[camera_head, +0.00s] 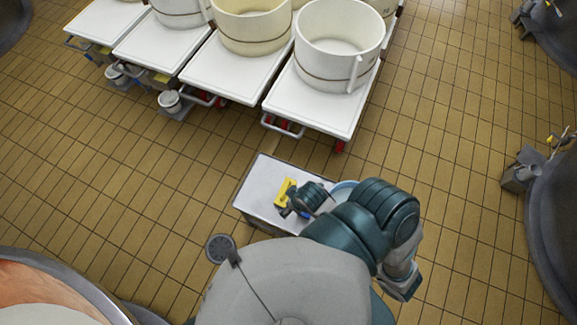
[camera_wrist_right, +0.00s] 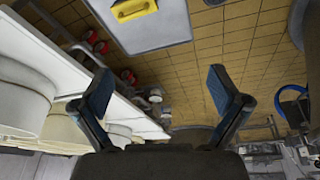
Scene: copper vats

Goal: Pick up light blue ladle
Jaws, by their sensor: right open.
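A light blue curved rim (camera_head: 344,186) shows on the right part of a small white-topped table (camera_head: 262,180). My right arm hides most of it, so I cannot tell for sure that it is the light blue ladle. My right gripper (camera_head: 291,206) is over the table, beside a yellow object (camera_head: 284,190). In the right wrist view my right gripper (camera_wrist_right: 162,88) is open, with nothing between its blue-padded fingers. The yellow object (camera_wrist_right: 134,9) lies on the table top (camera_wrist_right: 160,34) at the top of that view, beyond the fingers. My left gripper is not in view.
White carts (camera_head: 314,104) carrying large white tubs (camera_head: 338,45) stand beyond the table. A dark vat (camera_head: 553,215) is at the right edge, and a copper-lined vat (camera_head: 45,290) at the lower left. Tiled floor (camera_head: 455,150) is clear to the right of the table.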

